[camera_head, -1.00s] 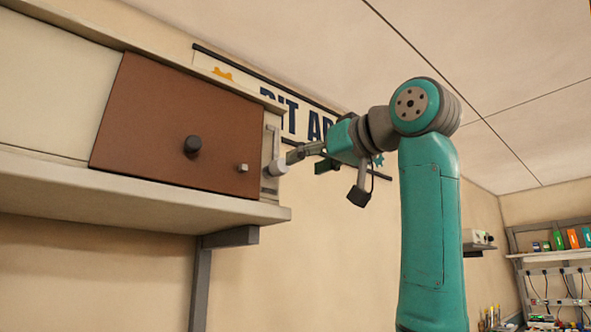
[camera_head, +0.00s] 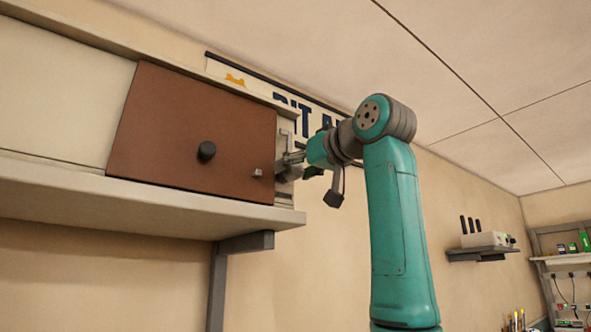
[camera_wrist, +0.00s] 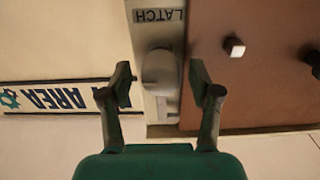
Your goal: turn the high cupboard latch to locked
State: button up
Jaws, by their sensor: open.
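The cupboard latch (camera_wrist: 160,72) is a pale knob and lever on a light strip beside the brown door. A label reading LATCH, upside down in the wrist view, is on the same strip. The lever appears to run down from the knob in that view. My gripper (camera_wrist: 164,82) is open, with one finger on each side of the latch; I cannot tell whether either touches it. In the head view my gripper (camera_head: 291,157) is at the door's right edge and hides most of the latch. The brown cupboard door (camera_head: 190,125) looks closed.
A dark round knob (camera_head: 206,151) and a small metal square stud (camera_head: 257,172) stick out from the door. A pale shelf ledge (camera_head: 120,205) runs below the cupboard. A wall sign (camera_wrist: 50,95) is beside it. A small wall shelf (camera_head: 483,254) is at the right.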

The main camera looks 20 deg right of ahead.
jog(key=shift+w+a, duration=0.1)
jog(key=shift+w, duration=0.15)
grip_shut()
